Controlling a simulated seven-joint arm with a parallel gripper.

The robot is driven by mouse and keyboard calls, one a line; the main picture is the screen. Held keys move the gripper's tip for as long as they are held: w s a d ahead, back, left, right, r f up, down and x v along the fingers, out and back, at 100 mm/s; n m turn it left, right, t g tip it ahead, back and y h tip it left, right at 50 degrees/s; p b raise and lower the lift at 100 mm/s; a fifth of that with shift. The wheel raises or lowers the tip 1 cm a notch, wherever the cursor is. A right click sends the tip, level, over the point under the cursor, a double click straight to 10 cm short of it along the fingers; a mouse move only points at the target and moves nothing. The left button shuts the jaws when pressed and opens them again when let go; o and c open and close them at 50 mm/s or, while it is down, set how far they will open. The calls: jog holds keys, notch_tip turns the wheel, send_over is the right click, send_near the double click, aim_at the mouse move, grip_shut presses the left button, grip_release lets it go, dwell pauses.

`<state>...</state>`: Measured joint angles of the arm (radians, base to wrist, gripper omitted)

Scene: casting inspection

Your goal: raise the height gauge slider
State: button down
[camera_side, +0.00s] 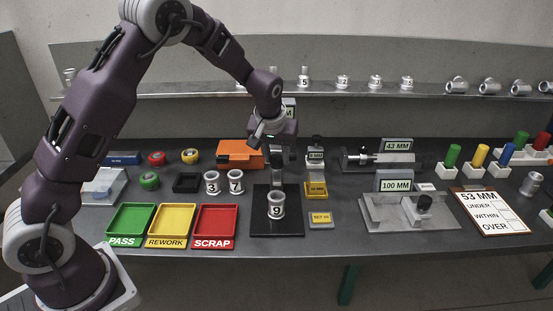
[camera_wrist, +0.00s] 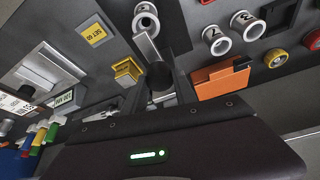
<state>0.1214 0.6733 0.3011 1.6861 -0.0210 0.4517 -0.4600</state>
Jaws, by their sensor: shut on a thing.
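The height gauge stands on a black base plate (camera_side: 262,228) at the middle of the bench, with a white ring-shaped casting marked 9 (camera_side: 276,207) upright on the plate. The casting also shows at the top of the wrist view (camera_wrist: 145,20). My gripper (camera_side: 278,153) is behind and above the casting, at the gauge's column, shut on the height gauge slider. The slider's grey measuring arm (camera_wrist: 148,47) reaches toward the casting in the wrist view. The grip itself is mostly hidden by my wrist, and I cannot tell whether the arm touches the casting.
Castings 3 (camera_side: 211,183) and 7 (camera_side: 236,181) and an orange block (camera_side: 238,154) stand to the left. Green, yellow and red trays (camera_side: 212,228) lie at front left. A yellow block (camera_side: 316,189) and a grey 100 mm gauge (camera_side: 374,214) are to the right.

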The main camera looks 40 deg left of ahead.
aim_at(274, 176)
jog(key=c, duration=1)
grip_release()
jog(key=shift+o, duration=0.2)
jog(key=v, duration=0.7)
jog(key=s+d+r+m+t+h, duration=0.1)
jog(key=s+d+r, duration=0.1)
jog(key=s+r, duration=0.5)
jog(key=s+d+r+m+h, duration=0.15)
jog(key=s+r, duration=0.25)
jog(key=s, duration=0.6)
jog(key=s+d+m, duration=0.3)
jog(key=s+m, duration=0.1)
jog(key=s, duration=1.2)
jog(key=shift+s+f+t, duration=0.15)
jog(key=shift+f+t, duration=0.25)
jog(key=shift+f, duration=0.1)
